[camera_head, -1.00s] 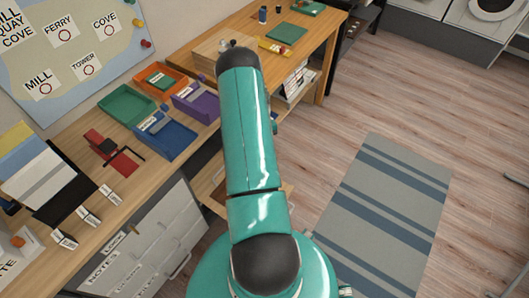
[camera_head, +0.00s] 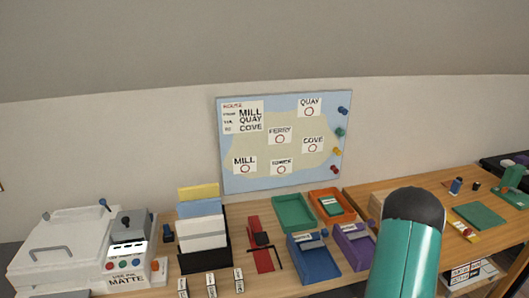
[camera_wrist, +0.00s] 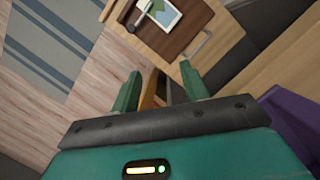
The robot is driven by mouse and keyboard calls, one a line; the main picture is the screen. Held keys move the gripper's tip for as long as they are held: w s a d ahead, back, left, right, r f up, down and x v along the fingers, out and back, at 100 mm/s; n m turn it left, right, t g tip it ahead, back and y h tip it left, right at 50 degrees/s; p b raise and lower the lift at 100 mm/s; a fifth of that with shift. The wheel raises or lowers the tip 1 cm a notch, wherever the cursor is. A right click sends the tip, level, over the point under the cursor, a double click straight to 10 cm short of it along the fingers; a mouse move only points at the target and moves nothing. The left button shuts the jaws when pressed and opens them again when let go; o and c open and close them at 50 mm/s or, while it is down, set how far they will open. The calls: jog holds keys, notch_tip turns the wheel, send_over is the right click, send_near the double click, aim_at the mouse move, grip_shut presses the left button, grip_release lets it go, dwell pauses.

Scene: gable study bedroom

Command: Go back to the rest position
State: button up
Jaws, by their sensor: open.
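My gripper (camera_wrist: 160,90) shows in the wrist view with its two green fingers apart and nothing between them. Beyond the fingers are a wooden edge and an open wooden drawer or tray (camera_wrist: 190,52) that holds a picture card (camera_wrist: 168,14). In the head view my arm rises at the lower right, in front of the desk; its gripper end is not seen there.
The desk holds a white machine (camera_head: 70,245), a card holder (camera_head: 203,240), a red stand (camera_head: 260,245) and green (camera_head: 294,212), orange (camera_head: 332,204), blue (camera_head: 313,262) and purple (camera_head: 354,246) trays. A map board (camera_head: 280,140) is on the wall. A striped rug (camera_wrist: 45,45) lies on the floor.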

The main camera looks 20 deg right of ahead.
jog(key=w+a+r+n+t+h, duration=0.15)
jog(key=w+a+r, duration=0.25)
jog(key=a+r, duration=0.75)
jog(key=w+a+r+n+t+h, duration=0.1)
jog(key=w+a+r+n+t, duration=0.2)
jog(key=a+r, duration=0.85)
jog(key=s+a+r+n+t, duration=0.1)
jog(key=s+a+r+n, duration=0.1)
jog(key=s+a+r, duration=0.4)
jog(key=s+a+r+n+t, duration=0.2)
jog(key=s+a+r, duration=0.5)
jog(key=a, duration=0.6)
jog(key=shift+s+a, duration=0.25)
jog(key=shift+a, duration=0.1)
